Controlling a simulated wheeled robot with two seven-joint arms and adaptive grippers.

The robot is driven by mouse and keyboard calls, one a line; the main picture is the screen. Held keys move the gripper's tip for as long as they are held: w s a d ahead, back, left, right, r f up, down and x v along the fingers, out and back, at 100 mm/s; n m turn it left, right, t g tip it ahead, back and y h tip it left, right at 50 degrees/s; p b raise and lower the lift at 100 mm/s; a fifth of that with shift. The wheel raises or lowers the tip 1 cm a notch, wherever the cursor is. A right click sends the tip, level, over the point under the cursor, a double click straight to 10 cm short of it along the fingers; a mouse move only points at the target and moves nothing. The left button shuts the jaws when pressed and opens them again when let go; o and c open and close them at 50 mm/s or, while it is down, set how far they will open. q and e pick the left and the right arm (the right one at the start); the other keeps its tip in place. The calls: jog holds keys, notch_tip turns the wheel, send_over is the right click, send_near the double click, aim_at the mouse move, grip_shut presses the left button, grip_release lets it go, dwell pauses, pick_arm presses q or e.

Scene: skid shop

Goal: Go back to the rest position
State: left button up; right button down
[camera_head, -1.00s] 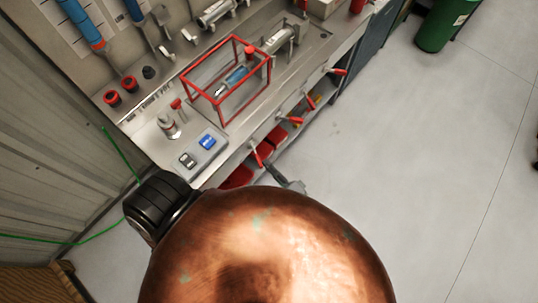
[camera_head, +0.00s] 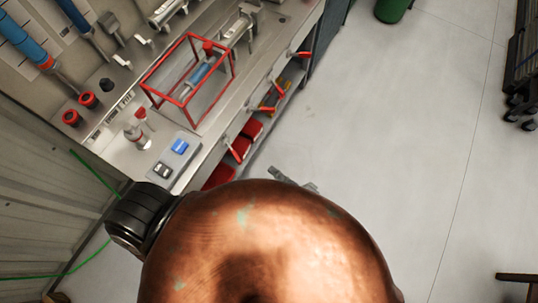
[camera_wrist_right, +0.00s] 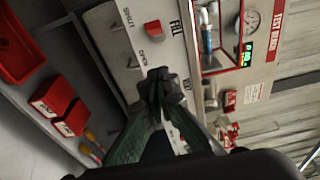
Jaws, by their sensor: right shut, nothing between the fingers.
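My right gripper (camera_head: 293,180) shows small and grey in the head view, over the floor just off the bench front, with its arm hidden behind a large rounded copper surface. In the right wrist view its two fingers (camera_wrist_right: 160,84) meet at the tips, shut and empty. Behind them is the bench's front panel (camera_wrist_right: 128,50) with words such as SHUT, OPEN and FILL and a red handle (camera_wrist_right: 153,28). I see no contact with the handle. My left gripper is not in view.
The steel bench (camera_head: 212,145) runs diagonally, with a red-framed cage (camera_head: 188,80), a switch box (camera_head: 171,156) and red handles jutting from its front. Red bins (camera_wrist_right: 58,100) sit below. Open floor (camera_head: 400,130) lies right; a green drum (camera_head: 392,8) stands at the top.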

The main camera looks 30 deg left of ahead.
dwell(0.6)
jog(key=w+d+f+m+t+h, duration=0.1)
jog(key=d+f+h, duration=0.3)
jog(key=f, duration=0.6)
jog(key=w+d+f+h, duration=0.1)
jog(key=d+f+h, duration=0.1)
jog(key=d+f, duration=0.7)
jog(key=s+d+f+h, duration=0.2)
jog(key=d+f, duration=0.2)
jog(key=f, duration=0.4)
jog(key=s+d+f+h, duration=0.2)
jog(key=d+f, duration=0.3)
jog(key=f, duration=0.3)
jog(key=s+d+f+g+h, duration=0.1)
jog(key=s+d+f+h, duration=0.2)
jog(key=s+d+f, duration=0.4)
jog(key=s+d+f+n+g+h, duration=0.2)
jog(key=s+d+f, duration=0.2)
jog(key=s+d, duration=0.5)
jog(key=s+d+f+n+g+h, duration=0.1)
jog(key=s+d+f, duration=0.4)
jog(key=s, duration=1)
jog(key=d+n+h, duration=0.1)
jog(key=d+n, duration=0.1)
jog(key=d, duration=0.1)
jog(key=shift+d+f+g+h, duration=0.25)
jog(key=shift+d+g+h, duration=0.05)
jog(key=shift+d+g, duration=0.1)
